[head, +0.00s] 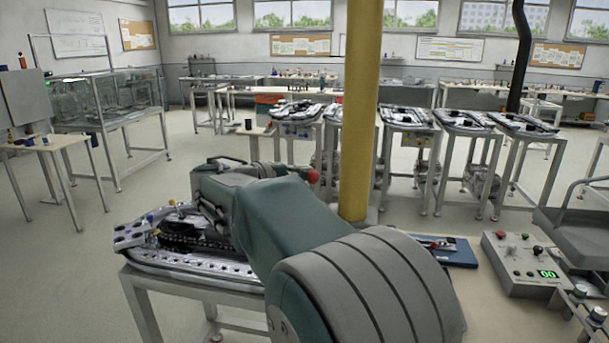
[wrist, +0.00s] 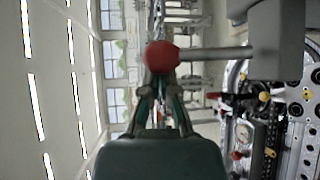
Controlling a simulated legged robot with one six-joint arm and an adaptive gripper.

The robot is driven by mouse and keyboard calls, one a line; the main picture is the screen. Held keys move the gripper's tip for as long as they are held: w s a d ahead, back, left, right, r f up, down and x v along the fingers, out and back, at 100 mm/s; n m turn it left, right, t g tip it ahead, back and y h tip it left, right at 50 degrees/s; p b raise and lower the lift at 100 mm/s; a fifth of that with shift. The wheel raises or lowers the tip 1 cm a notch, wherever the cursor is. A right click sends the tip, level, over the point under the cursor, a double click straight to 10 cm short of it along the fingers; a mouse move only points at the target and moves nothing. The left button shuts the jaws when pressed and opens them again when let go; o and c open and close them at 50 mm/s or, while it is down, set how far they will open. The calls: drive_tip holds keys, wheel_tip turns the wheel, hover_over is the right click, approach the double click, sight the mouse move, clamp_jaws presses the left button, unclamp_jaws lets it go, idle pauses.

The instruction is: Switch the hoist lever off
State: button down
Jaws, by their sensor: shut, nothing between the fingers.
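The lever's red ball knob (wrist: 162,56) sits at the end of a straight grey rod (wrist: 212,54). The rod comes out of a grey housing (wrist: 277,40) at the upper right of the wrist view. That view lies on its side, with the ceiling to the left, so the rod points upward from the housing. My gripper (wrist: 160,82) is shut and empty, its fingertips right at the knob; I cannot tell whether they touch. In the head view the red knob (head: 313,176) shows just past my arm, which hides the rod and housing.
A ring track (head: 190,262) on a stand lies left of and beneath my arm. A yellow column (head: 359,110) rises behind the arm. A control box (head: 520,264) with a green display stands at right. Several track tables stand farther back. Open floor lies at left.

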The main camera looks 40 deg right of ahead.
drive_tip(key=shift+s+a+r, duration=0.1)
drive_tip(key=s+a+m+h, duration=0.1)
drive_tip(key=a+r+m+h, duration=0.1)
drive_tip(key=m+h, duration=0.1)
drive_tip(key=shift+s+h, duration=0.3)
drive_tip(key=shift+s, duration=0.05)
drive_tip(key=shift+s+a, duration=0.35)
drive_tip(key=shift+s+a+f, duration=0.2)
drive_tip(key=shift+s+a, duration=0.5)
drive_tip(key=shift+a, duration=0.25)
